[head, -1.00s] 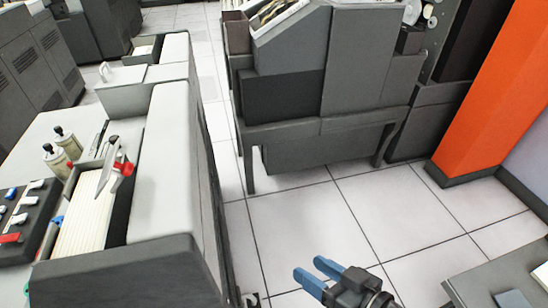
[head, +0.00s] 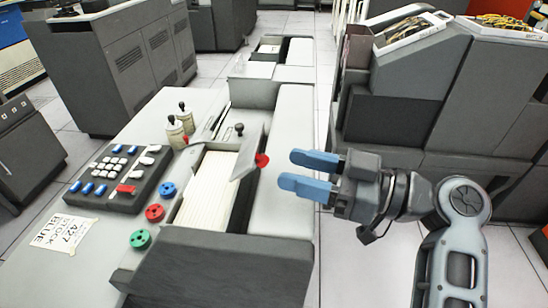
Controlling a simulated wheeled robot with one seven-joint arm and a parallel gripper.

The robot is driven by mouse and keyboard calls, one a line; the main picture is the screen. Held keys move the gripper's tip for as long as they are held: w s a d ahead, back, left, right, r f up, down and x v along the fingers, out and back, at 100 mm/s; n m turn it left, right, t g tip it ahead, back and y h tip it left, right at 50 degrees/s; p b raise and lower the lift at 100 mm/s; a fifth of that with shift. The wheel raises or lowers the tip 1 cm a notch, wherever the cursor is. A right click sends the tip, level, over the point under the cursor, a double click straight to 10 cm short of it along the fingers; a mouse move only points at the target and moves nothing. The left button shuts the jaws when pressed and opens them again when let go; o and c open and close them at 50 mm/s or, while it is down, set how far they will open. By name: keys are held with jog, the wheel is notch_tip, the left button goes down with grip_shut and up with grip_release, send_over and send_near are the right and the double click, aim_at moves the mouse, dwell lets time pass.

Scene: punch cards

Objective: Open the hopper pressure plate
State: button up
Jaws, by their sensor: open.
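The hopper (head: 245,205) is a grey trough on the machine in the middle of the head view, with a stack of cream cards (head: 205,195) in it. The pressure plate (head: 248,153) is a grey plate at the far right end of the stack, seemingly tilted against the cards. A red piece (head: 262,160) shows at its right side and a black knob (head: 239,129) just behind it. My gripper (head: 291,170), with blue fingers, is open and empty. It is right of the red piece, pointing left toward it, with a small apparent gap.
A control panel (head: 118,172) with blue, white and red keys sits left of the hopper. Red, blue and green round knobs (head: 140,238) line the hopper's left side. Two small bottles (head: 178,138) stand behind. A grey cabinet (head: 430,105) stands at the right. Floor shows between the machines.

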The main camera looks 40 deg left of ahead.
aim_at(247, 165)
jog(key=shift+p+x, duration=0.4)
jog(key=shift+x, duration=1.7)
jog(key=shift+c, duration=0.2)
grip_shut()
